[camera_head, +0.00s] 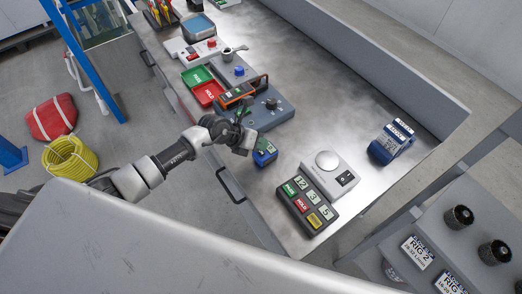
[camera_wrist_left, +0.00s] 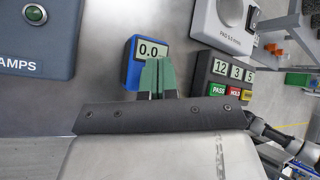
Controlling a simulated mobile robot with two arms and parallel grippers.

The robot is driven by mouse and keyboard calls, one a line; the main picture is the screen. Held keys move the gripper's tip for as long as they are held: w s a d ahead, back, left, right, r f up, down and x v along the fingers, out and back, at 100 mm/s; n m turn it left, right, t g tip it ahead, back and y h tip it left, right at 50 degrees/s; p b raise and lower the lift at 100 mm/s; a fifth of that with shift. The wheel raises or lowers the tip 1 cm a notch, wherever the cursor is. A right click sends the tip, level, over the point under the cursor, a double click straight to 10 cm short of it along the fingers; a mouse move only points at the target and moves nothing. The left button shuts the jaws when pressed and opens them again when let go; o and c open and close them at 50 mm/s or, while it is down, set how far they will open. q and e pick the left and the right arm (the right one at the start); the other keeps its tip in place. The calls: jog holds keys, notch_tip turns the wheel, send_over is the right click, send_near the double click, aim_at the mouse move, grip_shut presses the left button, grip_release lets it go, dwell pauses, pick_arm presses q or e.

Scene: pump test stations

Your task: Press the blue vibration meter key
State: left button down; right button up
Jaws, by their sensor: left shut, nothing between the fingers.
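The blue vibration meter (camera_head: 265,158) is a small blue box lying on the metal bench in the head view. In the left wrist view the meter (camera_wrist_left: 132,66) shows a display reading 0.0. My left gripper (camera_head: 251,149) is at the meter, its arm reaching in from the left. In the left wrist view its green fingers (camera_wrist_left: 158,78) are together with nothing between them, over the lower right part of the meter. They cover part of its face, and I cannot see a separate key. Whether the fingertips touch it I cannot tell. My right gripper is in neither view.
A dark panel (camera_head: 313,222) with number tiles and PASS and HOLD keys lies right of the meter, beside a white unit (camera_head: 333,165) with a round plate. A blue-grey box (camera_head: 272,118) with a knob lies behind. A blue labelled holder (camera_head: 380,152) stands farther right. Bare bench lies between.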

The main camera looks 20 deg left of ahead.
pick_arm(q)
jog(key=shift+r+p, duration=2.8)
jog(key=shift+r, duration=0.25)
jog(key=shift+f, duration=0.1)
